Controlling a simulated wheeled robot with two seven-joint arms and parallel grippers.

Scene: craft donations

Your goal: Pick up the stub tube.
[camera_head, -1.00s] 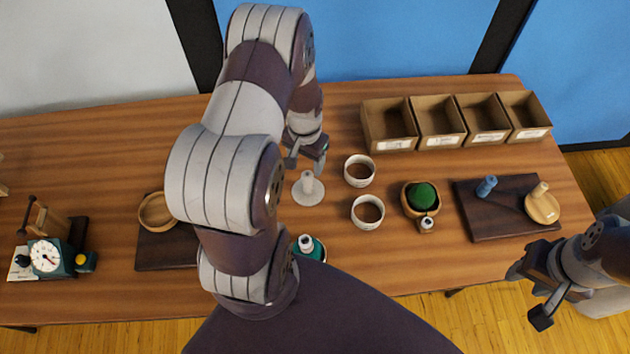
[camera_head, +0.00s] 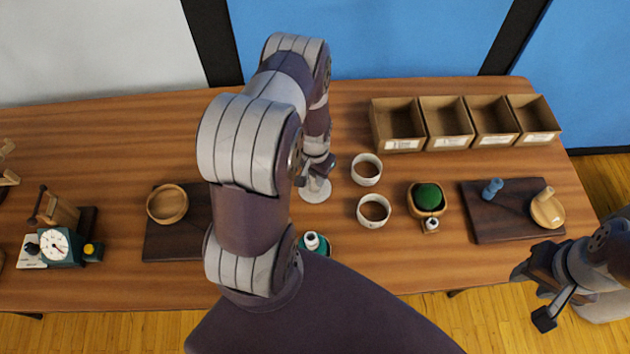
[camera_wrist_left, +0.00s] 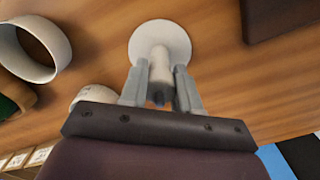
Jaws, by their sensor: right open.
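An upright white tube (camera_wrist_left: 160,65) stands on a round white base, which I take to be the stub tube. In the head view its base (camera_head: 312,194) shows on the table left of two white cups, and my left gripper covers much of the tube. My left gripper (camera_head: 316,172) is low over it. In the left wrist view its two fingers are on either side of the tube, with narrow gaps that look open. A dark end of the tube shows between the fingers. My right gripper (camera_head: 532,295) is open and empty off the table's front right edge.
Two white cups (camera_head: 366,170) (camera_head: 374,211) stand just right of the tube. A teal item with a white top (camera_head: 312,241) is close in front. Several cardboard bins (camera_head: 400,144) line the back right. Dark boards (camera_head: 490,228) lie at right and left.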

